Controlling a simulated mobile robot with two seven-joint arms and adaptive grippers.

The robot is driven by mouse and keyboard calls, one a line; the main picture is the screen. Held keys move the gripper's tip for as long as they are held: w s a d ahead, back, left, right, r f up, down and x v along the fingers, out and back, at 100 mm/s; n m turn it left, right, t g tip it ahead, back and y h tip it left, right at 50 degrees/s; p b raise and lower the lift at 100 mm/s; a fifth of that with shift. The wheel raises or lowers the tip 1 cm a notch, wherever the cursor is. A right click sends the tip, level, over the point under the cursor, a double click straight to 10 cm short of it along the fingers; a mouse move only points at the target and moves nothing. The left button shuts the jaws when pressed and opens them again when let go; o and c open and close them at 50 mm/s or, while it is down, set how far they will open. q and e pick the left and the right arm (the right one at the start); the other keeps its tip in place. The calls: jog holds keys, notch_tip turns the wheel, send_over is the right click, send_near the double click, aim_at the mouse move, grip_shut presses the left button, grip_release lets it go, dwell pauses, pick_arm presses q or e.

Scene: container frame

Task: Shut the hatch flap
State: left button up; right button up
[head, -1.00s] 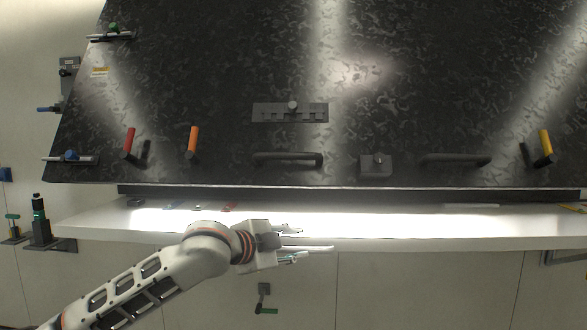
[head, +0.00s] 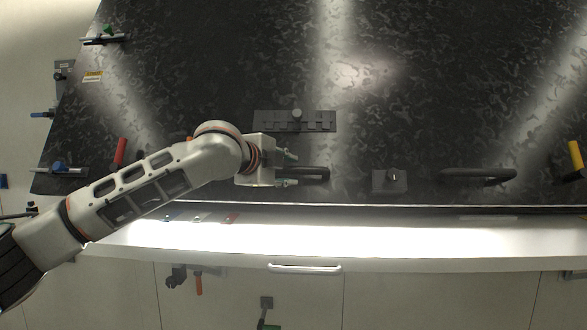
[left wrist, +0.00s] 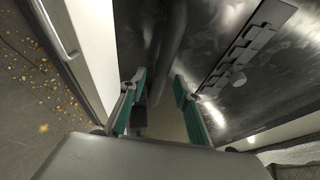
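The hatch flap is the large dark speckled panel (head: 430,110) that fills the upper head view. Its lower edge is just above a bright white ledge. It bears a black bar handle (head: 318,173) left of centre and a second bar handle (head: 478,176) to the right. My left gripper (head: 291,169) is open at the left end of the first handle, its fingers above and below the handle's line. In the left wrist view, the dark bar (left wrist: 170,50) runs between the spread fingers (left wrist: 158,90); contact cannot be told. My right gripper is out of view.
A grey notched latch plate (head: 295,121) and a small knob block (head: 390,180) are on the panel. Red (head: 121,151) and yellow (head: 576,154) levers stand toward its sides. The white ledge (head: 400,236) and a drawer handle (head: 305,268) lie below.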

pick_arm(q)
jog(key=shift+x, duration=1.35)
grip_shut()
